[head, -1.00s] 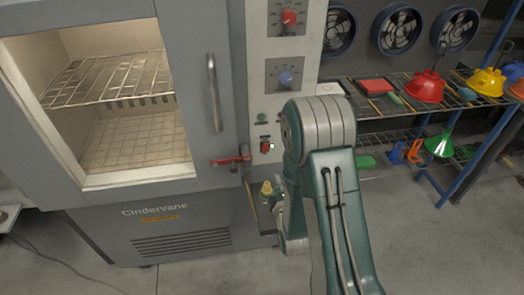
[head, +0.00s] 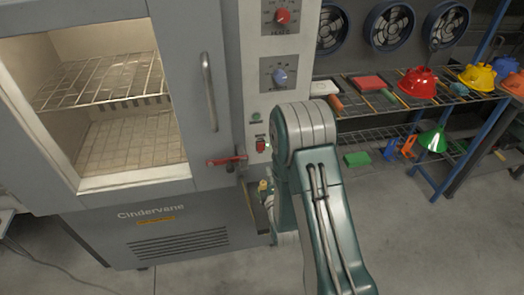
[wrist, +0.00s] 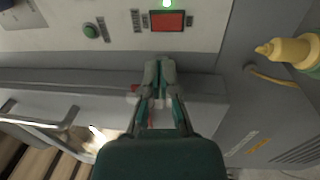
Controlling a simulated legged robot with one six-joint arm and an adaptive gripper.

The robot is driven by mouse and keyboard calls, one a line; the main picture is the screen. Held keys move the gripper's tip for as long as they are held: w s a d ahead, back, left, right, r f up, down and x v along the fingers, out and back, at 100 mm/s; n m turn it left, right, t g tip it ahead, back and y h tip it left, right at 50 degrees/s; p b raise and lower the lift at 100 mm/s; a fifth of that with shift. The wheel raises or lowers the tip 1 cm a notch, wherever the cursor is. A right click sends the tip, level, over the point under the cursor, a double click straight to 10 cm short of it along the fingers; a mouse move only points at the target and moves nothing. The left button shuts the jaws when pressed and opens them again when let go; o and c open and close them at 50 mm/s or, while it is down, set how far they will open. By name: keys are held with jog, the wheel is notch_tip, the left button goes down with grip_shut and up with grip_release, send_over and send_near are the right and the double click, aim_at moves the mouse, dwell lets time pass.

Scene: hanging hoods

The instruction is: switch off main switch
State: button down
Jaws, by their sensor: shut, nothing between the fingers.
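The main switch, a red rocker (head: 261,145), sits low on the pale control panel beside the oven door. My gripper (wrist: 160,64) is shut and empty. In the wrist view its fingertips point toward the switch and appear a little short of it; a gap shows between them. In the head view my arm's green links hide most of the gripper.
A green button (wrist: 90,31) is on the same panel. A red door latch (head: 227,161) and long door handle (head: 209,92) are left of the switch. A yellow-topped fitting (head: 264,187) is below. Shelves with coloured hoods (head: 417,83) stand right. Floor at right is clear.

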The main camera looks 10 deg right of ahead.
aim_at(261, 145)
jog(key=w, duration=0.6)
jog(key=w+r, duration=0.1)
jog(key=w, duration=0.2)
jog(key=shift+w+d, duration=0.1)
jog(key=shift+w+r, duration=0.15)
jog(key=shift+w, duration=0.05)
